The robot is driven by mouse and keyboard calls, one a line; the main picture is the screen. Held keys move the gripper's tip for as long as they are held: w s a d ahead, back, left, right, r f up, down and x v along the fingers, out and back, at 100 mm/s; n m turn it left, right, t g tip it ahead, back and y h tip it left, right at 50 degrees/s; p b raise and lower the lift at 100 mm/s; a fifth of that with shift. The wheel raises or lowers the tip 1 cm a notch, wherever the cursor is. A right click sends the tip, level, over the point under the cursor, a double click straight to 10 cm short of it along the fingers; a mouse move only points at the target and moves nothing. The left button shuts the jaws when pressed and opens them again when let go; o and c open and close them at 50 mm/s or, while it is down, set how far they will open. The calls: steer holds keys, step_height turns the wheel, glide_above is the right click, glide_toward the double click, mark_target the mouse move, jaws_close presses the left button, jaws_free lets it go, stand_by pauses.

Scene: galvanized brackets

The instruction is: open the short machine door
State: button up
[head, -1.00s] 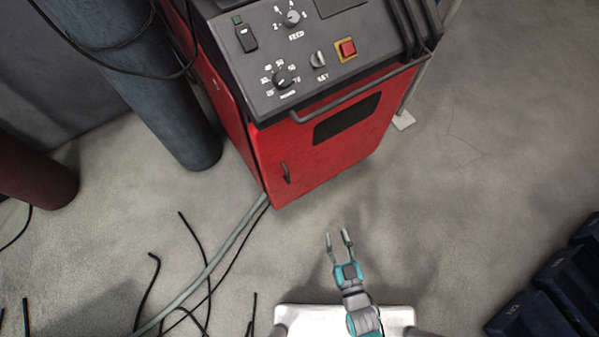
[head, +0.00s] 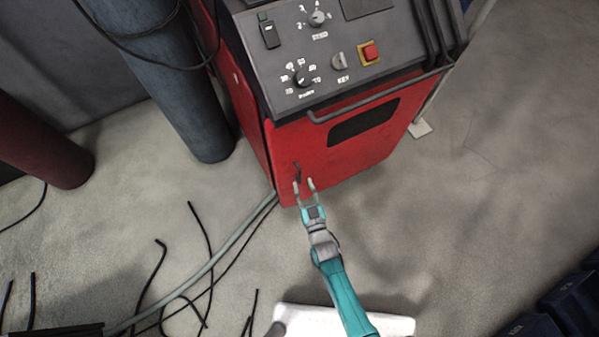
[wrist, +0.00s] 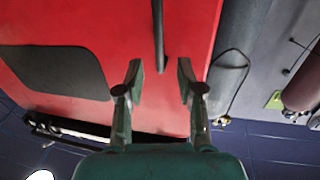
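The machine is a red cabinet with a dark control panel (head: 345,60) on top. Its short red front door (head: 345,155) has a black window and looks shut. A small dark handle (head: 297,171) sits near the door's lower left. My gripper (head: 304,184) is open, its two fingertips just at or in front of the handle. In the wrist view, the dark handle (wrist: 158,35) shows as a bar beyond and between the open fingers (wrist: 160,80). Nothing shows between the finger pads themselves. I cannot tell whether the fingers touch the door.
A grey bar (head: 380,95) runs along the panel's front edge. A blue-grey cylinder (head: 185,90) and a dark red one (head: 45,145) stand at left. Cables (head: 200,270) lie on the floor at lower left. Dark blue bins (head: 570,305) are at lower right.

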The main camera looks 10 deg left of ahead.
mark_target(300, 175)
steer(key=shift+x, duration=2.8)
jaws_close()
